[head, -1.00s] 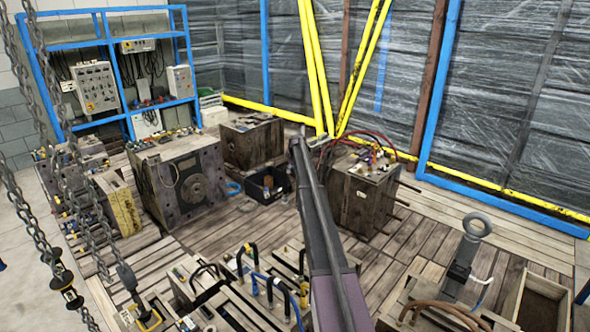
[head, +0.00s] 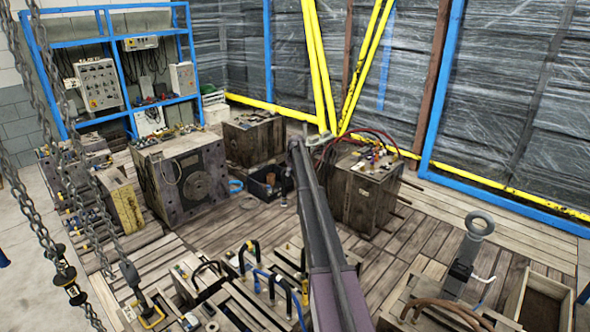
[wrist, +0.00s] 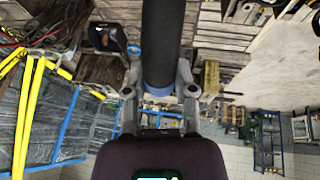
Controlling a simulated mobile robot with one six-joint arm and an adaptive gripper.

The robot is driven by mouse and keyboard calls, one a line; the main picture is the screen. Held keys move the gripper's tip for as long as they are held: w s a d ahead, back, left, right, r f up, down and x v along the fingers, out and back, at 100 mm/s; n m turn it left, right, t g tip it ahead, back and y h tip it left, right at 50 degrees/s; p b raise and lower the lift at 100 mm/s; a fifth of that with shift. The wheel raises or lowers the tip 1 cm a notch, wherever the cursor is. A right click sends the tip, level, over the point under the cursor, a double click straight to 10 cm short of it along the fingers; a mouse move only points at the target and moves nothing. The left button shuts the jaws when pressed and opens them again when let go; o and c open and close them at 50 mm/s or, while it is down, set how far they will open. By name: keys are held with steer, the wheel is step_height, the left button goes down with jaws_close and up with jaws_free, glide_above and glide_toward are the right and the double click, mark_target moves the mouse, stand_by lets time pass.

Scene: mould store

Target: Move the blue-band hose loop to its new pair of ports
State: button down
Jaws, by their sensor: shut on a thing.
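My gripper (wrist: 160,92) is shut on a thick black hose that carries a blue band, the blue-band hose loop (wrist: 162,40). The blue band (wrist: 158,78) sits between the fingers in the wrist view, and the hose runs up out of the picture. The rest of the loop and its ends are not visible there. In the head view my arm hides most of the gripper and the held hose. I cannot tell which ports are the new pair.
A wooden-sided mould block (head: 362,196) with red hoses stands right of my arm. A large grey mould (head: 186,178) and a black bin (head: 264,186) are to the left. Chains (head: 40,190) hang at far left. A lifting eye (head: 474,236) rises at right.

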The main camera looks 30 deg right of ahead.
steer(key=shift+s+a, duration=6.65)
steer(key=shift+s, duration=0.1)
step_height(320, 180, down, 32)
steer(key=b, duration=3.2)
steer(key=shift+w+n, duration=0.15)
steer(key=shift+n, duration=0.15)
steer(key=shift+d, duration=0.1)
steer(key=shift+s+a+r, duration=0.1)
steer(key=shift+s+a, duration=0.1)
steer(key=shift+s, duration=0.15)
